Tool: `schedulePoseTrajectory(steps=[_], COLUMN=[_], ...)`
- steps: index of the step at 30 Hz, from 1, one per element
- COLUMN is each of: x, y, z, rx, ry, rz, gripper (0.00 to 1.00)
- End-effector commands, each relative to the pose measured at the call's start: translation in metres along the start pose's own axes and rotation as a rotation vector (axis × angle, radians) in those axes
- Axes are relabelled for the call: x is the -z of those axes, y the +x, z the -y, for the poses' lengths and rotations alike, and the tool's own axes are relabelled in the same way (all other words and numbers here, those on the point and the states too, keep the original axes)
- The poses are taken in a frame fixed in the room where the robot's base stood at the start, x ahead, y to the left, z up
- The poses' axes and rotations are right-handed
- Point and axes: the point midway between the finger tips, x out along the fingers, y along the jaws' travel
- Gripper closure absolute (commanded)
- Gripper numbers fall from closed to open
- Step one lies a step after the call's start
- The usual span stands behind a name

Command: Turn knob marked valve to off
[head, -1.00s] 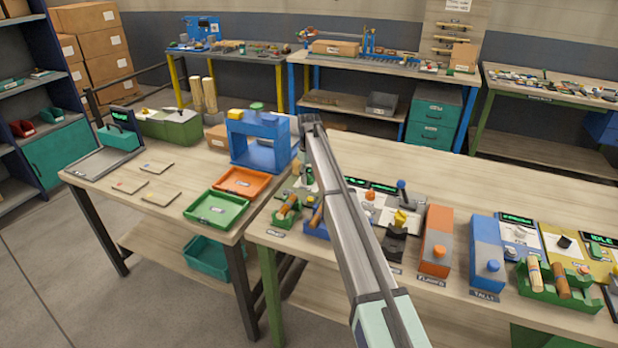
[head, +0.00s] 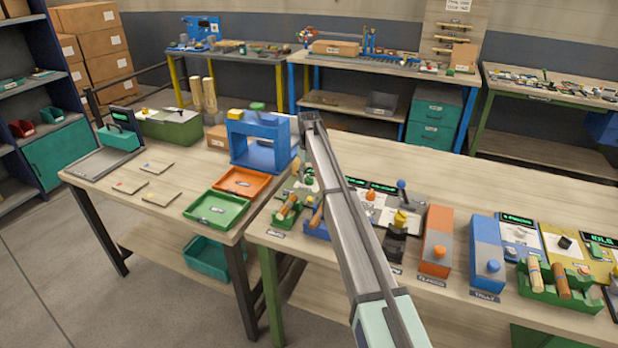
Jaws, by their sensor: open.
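No label reading "valve" is legible, so I cannot tell which knob is the valve knob. A black knob (head: 564,242) sits on a yellow panel (head: 590,262) at the right of the near bench. A pale knob (head: 519,233) sits on a blue-and-white panel to its left. A green knob-like part (head: 309,181) shows on a panel just left of my arm, partly hidden by it. My arm crosses the middle of the head view, reaching from the lower right up to the blue frame. My gripper's fingers are not visible; the arm hides what lies behind it.
An orange block (head: 436,240) and a blue block (head: 486,257) stand right of my arm. A green rack (head: 570,298) holds wooden handles. Green (head: 218,209) and orange (head: 242,181) trays lie left, near a blue frame (head: 262,141). The bench behind the panels is mostly clear.

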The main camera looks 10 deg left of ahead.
Motion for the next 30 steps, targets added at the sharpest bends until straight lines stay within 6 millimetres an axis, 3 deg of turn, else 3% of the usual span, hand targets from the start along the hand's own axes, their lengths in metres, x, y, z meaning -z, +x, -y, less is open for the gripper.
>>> schedulePoseTrajectory(steps=[15, 21, 30], x=[0.001, 0.000, 0.000], y=[-0.091, -0.108, -0.111], z=[0.000, 0.000, 0.000], rx=[0.000, 0.000, 0.000], ry=[-0.001, -0.001, -0.001], rz=[-0.001, 0.000, 0.001], gripper=[0.39, 0.39, 0.39])
